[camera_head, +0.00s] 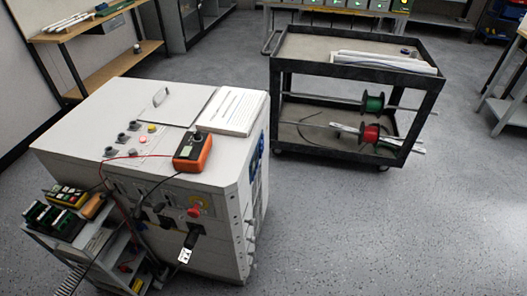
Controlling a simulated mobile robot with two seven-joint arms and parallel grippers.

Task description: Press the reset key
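A white transformer cabinet (95,108) stands at the left of the head view. Its top has a small control panel with black knobs (122,137), a yellow button (152,128) and a red button (144,139). An orange handheld meter (193,152) with a dark face lies on the top near the front edge. A red mushroom knob (194,211) sticks out of the front panel. No label is readable, so I cannot tell which of these is the reset key. Neither of my grippers is in view.
A small cart (97,243) with instruments stands against the cabinet's front left, with wires running up to it. A black trolley (350,76) with cable spools stands at the right behind. A wooden bench (130,66) is at the back left. Grey floor at the right is clear.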

